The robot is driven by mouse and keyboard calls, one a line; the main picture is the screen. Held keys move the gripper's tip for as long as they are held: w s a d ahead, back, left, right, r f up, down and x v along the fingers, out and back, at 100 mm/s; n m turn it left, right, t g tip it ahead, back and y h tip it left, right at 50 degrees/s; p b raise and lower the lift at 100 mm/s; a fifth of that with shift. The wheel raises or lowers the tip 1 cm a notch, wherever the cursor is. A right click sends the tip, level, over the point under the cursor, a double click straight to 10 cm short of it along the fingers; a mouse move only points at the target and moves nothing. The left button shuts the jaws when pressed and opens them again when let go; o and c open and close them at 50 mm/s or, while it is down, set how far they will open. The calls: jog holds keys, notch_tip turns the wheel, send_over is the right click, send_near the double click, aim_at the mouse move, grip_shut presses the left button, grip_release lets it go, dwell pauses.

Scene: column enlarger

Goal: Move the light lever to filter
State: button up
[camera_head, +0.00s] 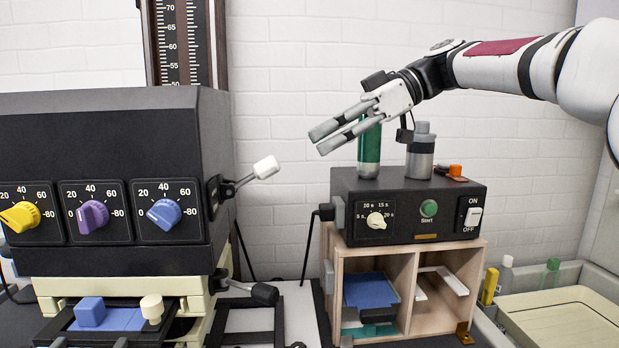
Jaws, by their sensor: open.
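The black enlarger head (110,140) fills the left side, with yellow, purple and blue dials on its front. A lever with a white tip (265,168) sticks out from its right side, angled up to the right; it looks like the light lever. No "filter" marking is readable beside it. My gripper (322,139) is open and empty, its two grey fingers pointing left and slightly down. In the picture it is above and right of the white-tipped lever, apart from it, and in front of a green bottle.
A second lever with a black knob (264,294) sits lower on the enlarger. A black timer box (455,207) stands on a wooden shelf (469,258), bearing the green bottle (370,150) and a grey bottle (420,152). Clear space lies between enlarger and timer.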

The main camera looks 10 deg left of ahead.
jog(key=x, duration=0.8)
jog(key=shift+a+f, duration=0.15)
dwell(0.5)
grip_shut()
notch_tip(320, 180, down, 8)
jog(key=shift+d, duration=0.25)
jog(key=shift+c, duration=0.2)
grip_release()
jog(key=shift+r, duration=0.25)
jog(key=v, duration=0.6)
